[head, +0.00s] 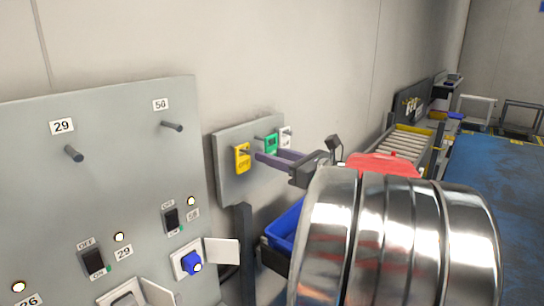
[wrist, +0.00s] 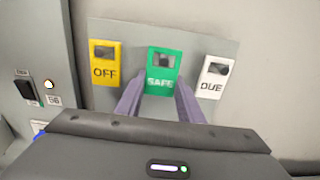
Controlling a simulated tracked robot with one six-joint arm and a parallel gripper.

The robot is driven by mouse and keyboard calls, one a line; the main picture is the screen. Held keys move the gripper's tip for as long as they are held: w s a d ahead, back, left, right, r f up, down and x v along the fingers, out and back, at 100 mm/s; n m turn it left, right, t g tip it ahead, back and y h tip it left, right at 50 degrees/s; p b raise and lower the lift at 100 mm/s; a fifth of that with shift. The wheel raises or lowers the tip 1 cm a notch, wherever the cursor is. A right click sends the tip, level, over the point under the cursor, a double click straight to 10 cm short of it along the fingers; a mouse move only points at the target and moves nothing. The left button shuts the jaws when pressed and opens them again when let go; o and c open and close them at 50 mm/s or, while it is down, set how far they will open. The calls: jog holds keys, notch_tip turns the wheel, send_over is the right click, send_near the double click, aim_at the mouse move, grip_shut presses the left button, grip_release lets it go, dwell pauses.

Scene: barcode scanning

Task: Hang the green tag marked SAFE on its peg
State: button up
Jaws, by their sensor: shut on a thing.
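The green tag marked SAFE (wrist: 163,72) is in the middle of a small grey board in the wrist view; it also shows in the head view (head: 270,144). A dark peg end shows in the slot at its top. My gripper (wrist: 159,92) has one purple finger at each side of the tag's lower part and is shut on it. In the head view, my gripper (head: 268,158) reaches the board from the right. A large grey panel at left bears two bare pegs, one (head: 74,154) under label 29, the other (head: 172,127) under a small blurred label.
The yellow OFF tag (wrist: 104,63) and white DUE tag (wrist: 214,78) hang close on either side. Switches, lamps and a blue plug (head: 191,263) sit low on the large panel. A blue bin (head: 286,228) is below the board. A roller conveyor (head: 402,143) stands beyond.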

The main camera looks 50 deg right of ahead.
jog(key=shift+s+d, duration=0.15)
jog(key=shift+s, duration=1.7)
dwell(0.7)
jog(key=shift+s+d, duration=0.15)
jog(key=shift+s, duration=1.3)
jog(key=shift+s+d, duration=0.1)
jog(key=shift+s, duration=1.35)
